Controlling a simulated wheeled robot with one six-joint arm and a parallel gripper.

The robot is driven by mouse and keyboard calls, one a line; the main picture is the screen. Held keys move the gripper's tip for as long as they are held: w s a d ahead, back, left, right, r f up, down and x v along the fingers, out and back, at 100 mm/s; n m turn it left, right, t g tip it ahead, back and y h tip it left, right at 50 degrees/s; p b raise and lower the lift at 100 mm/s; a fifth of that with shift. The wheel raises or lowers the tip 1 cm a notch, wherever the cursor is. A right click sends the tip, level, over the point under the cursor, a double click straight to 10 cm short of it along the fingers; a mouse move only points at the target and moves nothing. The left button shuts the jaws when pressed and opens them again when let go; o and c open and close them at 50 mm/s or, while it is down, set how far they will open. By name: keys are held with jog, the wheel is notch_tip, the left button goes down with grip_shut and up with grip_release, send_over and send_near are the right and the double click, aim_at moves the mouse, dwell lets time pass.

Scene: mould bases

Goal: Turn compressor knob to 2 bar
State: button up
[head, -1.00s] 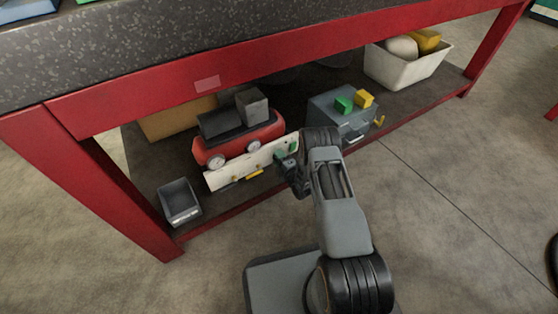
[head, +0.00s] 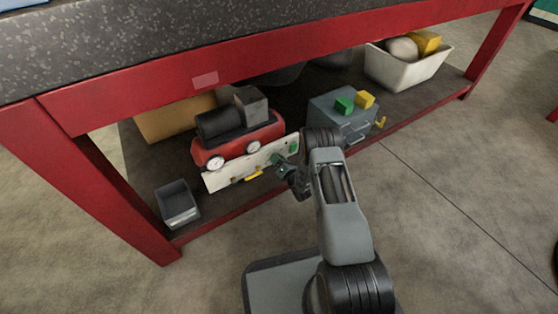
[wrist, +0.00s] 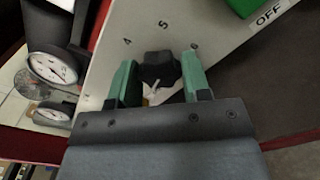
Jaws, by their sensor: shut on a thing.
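The red compressor (head: 215,150) stands on the low shelf with a pale panel (head: 218,180) along its front. In the wrist view the black knob (wrist: 158,67) is on the panel (wrist: 112,50), with the numbers 4, 5 and 6 around its far side. My gripper (wrist: 160,80) has its green fingertips on either side of the knob and is shut on it. A small white mark shows at the knob's near side; the rest of the scale is hidden behind the gripper. In the head view my gripper (head: 284,164) is at the panel's right part.
Two round gauges (wrist: 52,68) are left of the knob, and a green part (wrist: 246,5) with an OFF label is at the right. On the shelf are a grey bin (head: 177,204), a grey drawer box (head: 340,113) and a white bin (head: 405,70). The red bench beam (head: 250,72) passes above.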

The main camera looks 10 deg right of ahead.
jog(key=shift+n, duration=1.9)
jog(key=o, duration=0.9)
jog(key=p+v, duration=0.4)
jog(key=v, duration=0.9)
jog(key=shift+s+d+p, duration=0.15)
jog(key=shift+s+p, duration=0.2)
